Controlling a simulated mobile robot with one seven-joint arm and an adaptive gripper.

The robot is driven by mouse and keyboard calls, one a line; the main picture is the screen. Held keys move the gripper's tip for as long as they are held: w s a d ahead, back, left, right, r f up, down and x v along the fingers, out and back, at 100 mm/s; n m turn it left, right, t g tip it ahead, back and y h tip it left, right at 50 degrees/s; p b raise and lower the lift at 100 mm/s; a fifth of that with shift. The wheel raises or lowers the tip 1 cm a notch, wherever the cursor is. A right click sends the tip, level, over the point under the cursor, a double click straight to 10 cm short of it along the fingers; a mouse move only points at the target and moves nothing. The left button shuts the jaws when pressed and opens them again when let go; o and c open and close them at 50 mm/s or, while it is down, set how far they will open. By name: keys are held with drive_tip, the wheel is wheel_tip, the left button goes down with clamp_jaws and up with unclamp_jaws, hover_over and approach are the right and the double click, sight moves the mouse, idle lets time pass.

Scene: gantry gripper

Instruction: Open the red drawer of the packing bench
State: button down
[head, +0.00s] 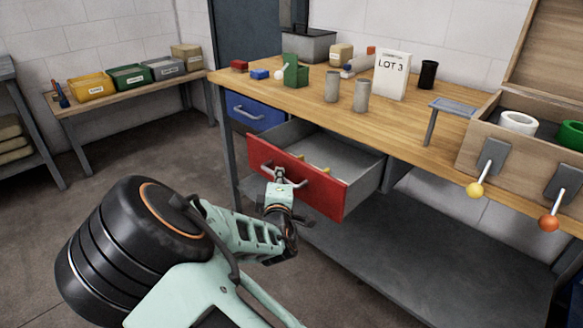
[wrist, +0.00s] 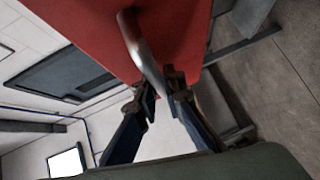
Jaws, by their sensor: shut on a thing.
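The red drawer (head: 325,192) of the packing bench (head: 400,117) stands pulled out, with its grey inside and a few small yellow things in it showing in the head view. My gripper (head: 281,177) is at the drawer's front, shut on its metal handle (head: 296,181). In the wrist view the red front (wrist: 185,35) fills the top middle, and the curved handle (wrist: 143,50) runs down between the two fingertips of my gripper (wrist: 160,92). The fingers hide part of the handle.
A blue drawer (head: 256,112) beside it is shut. The bench top holds a green holder (head: 295,72), two grey cylinders and a LOT 3 sign (head: 391,75). A wooden box with levers (head: 490,158) stands at right. A grey lower shelf (head: 390,255) lies below. Floor at left is clear.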

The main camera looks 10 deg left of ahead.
drive_tip(key=shift+s+a+p, duration=0.35)
drive_tip(key=shift+s+a, duration=0.55)
drive_tip(key=shift+s, duration=0.3)
drive_tip(key=shift+s+a+p, duration=0.3)
drive_tip(key=shift+s+a, duration=0.6)
drive_tip(key=shift+s, duration=0.25)
drive_tip(key=c, duration=2)
unclamp_jaws()
drive_tip(key=s, duration=0.4)
drive_tip(key=s+d+r, duration=0.1)
drive_tip(key=s, duration=0.7)
drive_tip(key=shift+d+r, duration=0.3)
drive_tip(key=shift+w, duration=0.15)
